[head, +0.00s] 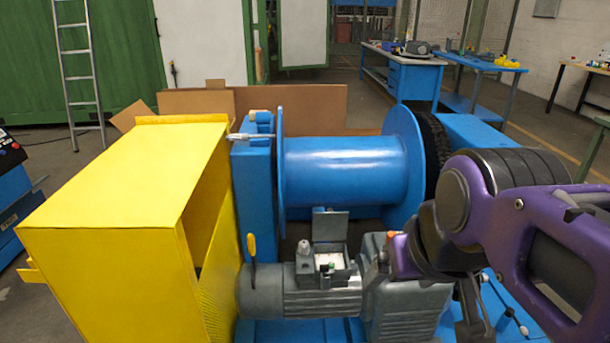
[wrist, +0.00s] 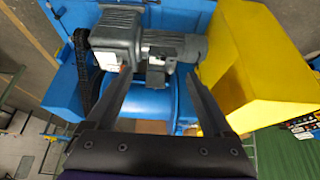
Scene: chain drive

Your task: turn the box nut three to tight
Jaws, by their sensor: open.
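The open terminal box (head: 326,268) sits on top of the grey motor (head: 300,298) in the head view, with its lid (head: 330,224) raised at the back. Small pale, green and dark parts show inside, but I cannot tell the single nuts apart. In the wrist view the motor (wrist: 172,46) and its box (wrist: 156,74) lie beyond my fingers. My gripper (wrist: 160,76) is open and empty, its two dark fingers spread wide. In the head view my arm is at the right, and the gripper is apart from the box.
A yellow guard (head: 120,200) stands left of the motor. A blue drum (head: 345,170) with flanges lies behind it, and a grey gearbox (head: 400,305) joins it on the right. A yellow-handled tool (head: 252,247) stands upright by the motor's left end.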

